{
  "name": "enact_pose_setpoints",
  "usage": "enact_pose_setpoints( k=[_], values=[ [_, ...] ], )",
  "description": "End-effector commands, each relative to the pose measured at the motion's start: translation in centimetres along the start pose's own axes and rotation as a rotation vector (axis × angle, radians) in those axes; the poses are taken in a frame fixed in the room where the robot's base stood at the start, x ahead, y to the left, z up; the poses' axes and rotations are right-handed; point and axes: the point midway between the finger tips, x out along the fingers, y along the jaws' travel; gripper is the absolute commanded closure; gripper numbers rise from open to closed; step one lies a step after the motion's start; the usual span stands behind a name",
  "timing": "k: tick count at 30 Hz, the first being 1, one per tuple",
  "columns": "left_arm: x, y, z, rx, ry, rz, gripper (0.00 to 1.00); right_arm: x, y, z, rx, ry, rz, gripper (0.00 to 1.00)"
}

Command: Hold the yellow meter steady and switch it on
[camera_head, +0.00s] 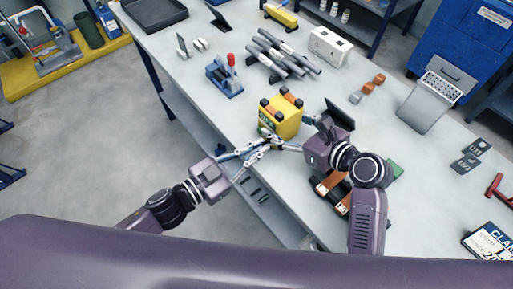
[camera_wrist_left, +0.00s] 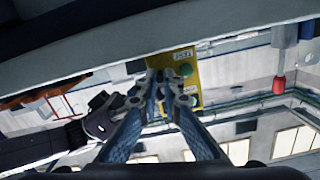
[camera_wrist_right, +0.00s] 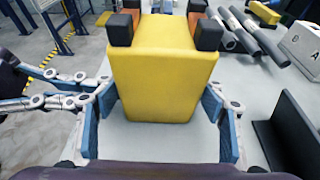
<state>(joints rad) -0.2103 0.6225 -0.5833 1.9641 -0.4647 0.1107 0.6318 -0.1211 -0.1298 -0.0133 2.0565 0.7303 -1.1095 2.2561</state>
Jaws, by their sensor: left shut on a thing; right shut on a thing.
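The yellow meter (camera_head: 284,121) stands near the front edge of the bench, with black corner bumpers. In the right wrist view the meter (camera_wrist_right: 165,75) sits between the blue pads of my right gripper (camera_wrist_right: 165,125), which is shut on its sides. My left gripper (camera_head: 262,146) reaches the meter's near side from the left.
A red-handled blue clamp (camera_head: 225,80), grey rods (camera_head: 285,53) and a white box (camera_head: 330,45) stand farther back. Orange-and-black items (camera_head: 333,190) lie near the right arm. Bare bench shows left of the meter.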

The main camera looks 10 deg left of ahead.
Motion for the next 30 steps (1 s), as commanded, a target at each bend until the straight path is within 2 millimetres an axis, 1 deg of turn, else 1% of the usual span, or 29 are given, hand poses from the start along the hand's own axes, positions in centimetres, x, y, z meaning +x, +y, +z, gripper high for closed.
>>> enact_pose_setpoints(
  k=[1,6,14,15,19,27,30],
  values=[
    [0.0,-0.07,-0.35,0.004,-0.011,0.005,1.0,0.04,0.13,-0.05,0.0,0.001,0.004,0.73],
    [-0.12,-0.06,-0.33,0.001,-0.043,0.007,1.0,0.05,0.17,-0.06,0.0,0.001,0.004,0.73],
    [-0.13,-0.04,-0.28,-0.001,-0.045,0.007,1.0,0.04,0.15,-0.07,0.0,0.002,0.004,0.73],
    [-0.14,-0.04,-0.28,-0.001,-0.045,0.007,0.91,0.04,0.15,-0.08,0.0,0.002,0.004,0.73],
    [-0.14,-0.04,-0.25,-0.001,-0.046,0.007,0.76,0.04,0.14,-0.08,0.001,0.002,0.004,0.73],
    [-0.17,-0.04,-0.2,-0.001,-0.047,0.006,0.76,0.04,0.14,-0.09,0.001,0.002,0.004,0.73],
    [-0.49,-0.05,-0.16,-0.001,-0.048,0.006,0.76,0.04,0.14,-0.09,0.001,0.002,0.004,0.73]
  ],
)
